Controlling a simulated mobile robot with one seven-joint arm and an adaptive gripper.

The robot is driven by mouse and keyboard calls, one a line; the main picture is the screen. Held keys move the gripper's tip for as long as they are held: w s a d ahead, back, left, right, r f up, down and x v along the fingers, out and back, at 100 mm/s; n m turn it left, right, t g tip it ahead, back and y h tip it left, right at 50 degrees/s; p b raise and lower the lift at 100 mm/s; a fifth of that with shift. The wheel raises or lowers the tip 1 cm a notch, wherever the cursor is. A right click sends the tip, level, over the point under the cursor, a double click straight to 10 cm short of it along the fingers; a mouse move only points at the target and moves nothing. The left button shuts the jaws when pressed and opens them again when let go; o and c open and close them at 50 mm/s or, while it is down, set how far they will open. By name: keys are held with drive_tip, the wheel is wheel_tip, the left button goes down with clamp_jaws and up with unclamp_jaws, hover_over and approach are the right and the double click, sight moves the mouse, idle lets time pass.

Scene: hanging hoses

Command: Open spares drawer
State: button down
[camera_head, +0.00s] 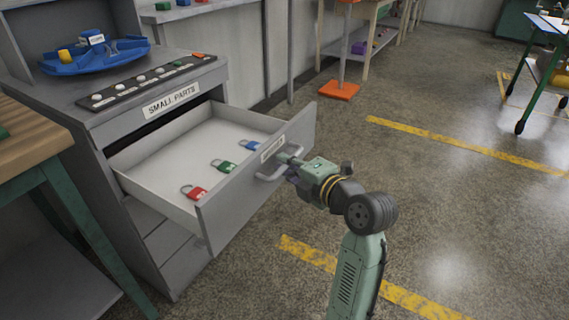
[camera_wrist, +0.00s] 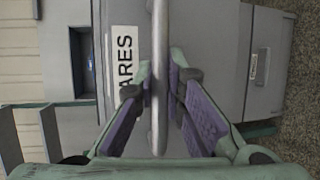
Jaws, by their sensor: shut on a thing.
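The spares drawer (camera_head: 246,196) is the top drawer of a grey cabinet (camera_head: 218,80) and stands pulled well out. Its grey handle (camera_head: 287,161) is a bar on the front panel. My gripper (camera_head: 290,164) is shut on this handle. In the wrist view the handle (camera_wrist: 159,60) runs upright between the two purple finger pads of my gripper (camera_wrist: 158,105). A label reading "ARES" (camera_wrist: 125,60) shows beside it, partly hidden. Inside the drawer lie a red padlock (camera_head: 195,192), a green padlock (camera_head: 223,166) and a blue padlock (camera_head: 249,145).
A "SMALL PARTS" label (camera_head: 171,100) is on the cabinet above the drawer. A blue tray (camera_head: 96,56) sits on top. A wooden-topped bench (camera_head: 30,135) stands close at left.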

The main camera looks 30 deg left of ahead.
drive_tip(key=c, duration=1.6)
unclamp_jaws()
drive_tip(key=shift+c, duration=0.2)
drive_tip(key=v, duration=1.2)
